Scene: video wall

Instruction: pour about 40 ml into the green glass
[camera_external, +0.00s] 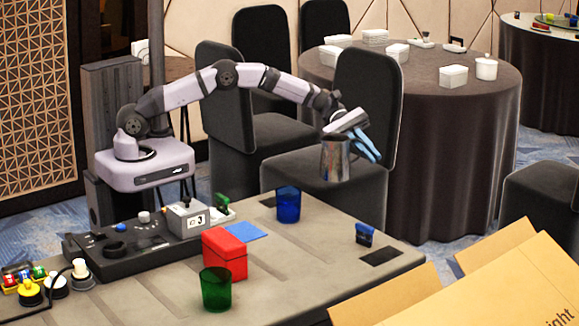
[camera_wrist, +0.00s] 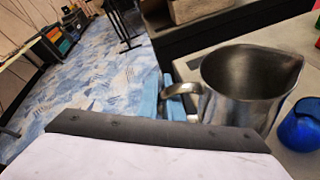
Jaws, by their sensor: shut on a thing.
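A metal pitcher (camera_external: 335,160) hangs in the air above the far side of the table, roughly upright. My gripper (camera_external: 364,146), with light blue fingers, is shut on its handle; the fingers (camera_wrist: 174,102) meet the handle in the wrist view. The pitcher's open mouth and spout (camera_wrist: 250,75) show there; I cannot tell the liquid level inside. The green glass (camera_external: 216,289) stands upright at the table's front, well away from the pitcher, and is not seen in the wrist view. A blue glass (camera_external: 288,204) stands nearer the pitcher, also in the wrist view (camera_wrist: 301,128).
A red box (camera_external: 225,255) stands between the two glasses, just behind the green one. A flat blue square (camera_external: 243,231) lies behind it. A dark blue clip-like object (camera_external: 364,234) stands at the table's right edge. An open cardboard box (camera_external: 500,280) is at front right.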

